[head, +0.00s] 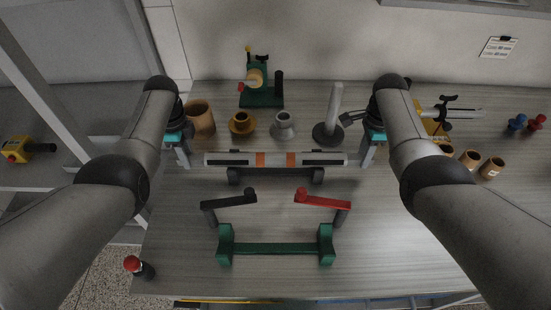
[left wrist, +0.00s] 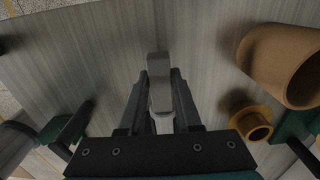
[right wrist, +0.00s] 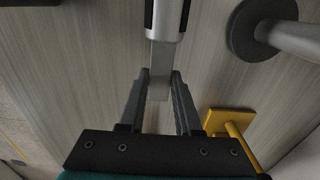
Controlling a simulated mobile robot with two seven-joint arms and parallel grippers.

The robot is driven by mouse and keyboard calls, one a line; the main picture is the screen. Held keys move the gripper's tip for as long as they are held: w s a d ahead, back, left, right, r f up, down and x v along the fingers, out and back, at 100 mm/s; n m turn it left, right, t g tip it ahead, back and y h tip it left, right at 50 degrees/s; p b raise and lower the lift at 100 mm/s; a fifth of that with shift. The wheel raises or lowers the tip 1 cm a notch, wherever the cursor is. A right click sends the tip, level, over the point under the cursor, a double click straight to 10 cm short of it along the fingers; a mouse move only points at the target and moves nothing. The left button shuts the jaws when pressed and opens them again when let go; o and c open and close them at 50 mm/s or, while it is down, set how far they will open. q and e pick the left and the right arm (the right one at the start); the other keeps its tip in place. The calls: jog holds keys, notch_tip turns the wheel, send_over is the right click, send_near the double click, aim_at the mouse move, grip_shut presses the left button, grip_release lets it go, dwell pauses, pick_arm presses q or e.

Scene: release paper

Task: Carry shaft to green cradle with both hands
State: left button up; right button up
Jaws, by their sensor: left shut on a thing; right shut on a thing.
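The shaft (head: 273,159) is a long grey bar with orange bands, dark sections and thinner silver ends. It lies level across the middle of the head view, over a dark cradle (head: 275,177); I cannot tell whether it touches it. My left gripper (head: 183,161) is shut on the shaft's left end, which shows between the fingers in the left wrist view (left wrist: 159,88). My right gripper (head: 367,161) is shut on its right end, seen in the right wrist view (right wrist: 160,70). The green cradle (head: 275,249) stands nearer the front, empty, with two upright ends.
A black-handled arm (head: 230,201) and a red-handled arm (head: 322,199) stand between shaft and green cradle. Behind the shaft are a brown cup (head: 200,118), a yellow flanged bush (head: 242,123), a grey collar (head: 284,126) and a post (head: 332,110). A red-capped bottle (head: 140,267) stands front left.

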pick_arm(q)
grip_shut()
pick_arm(e)
grip_shut()
dwell(0.5)
pick_arm(q)
jog(key=shift+w+r, duration=0.15)
jog(key=shift+r, duration=0.05)
pick_arm(e)
jog(key=shift+w+r, duration=0.15)
jog(key=shift+r, duration=0.05)
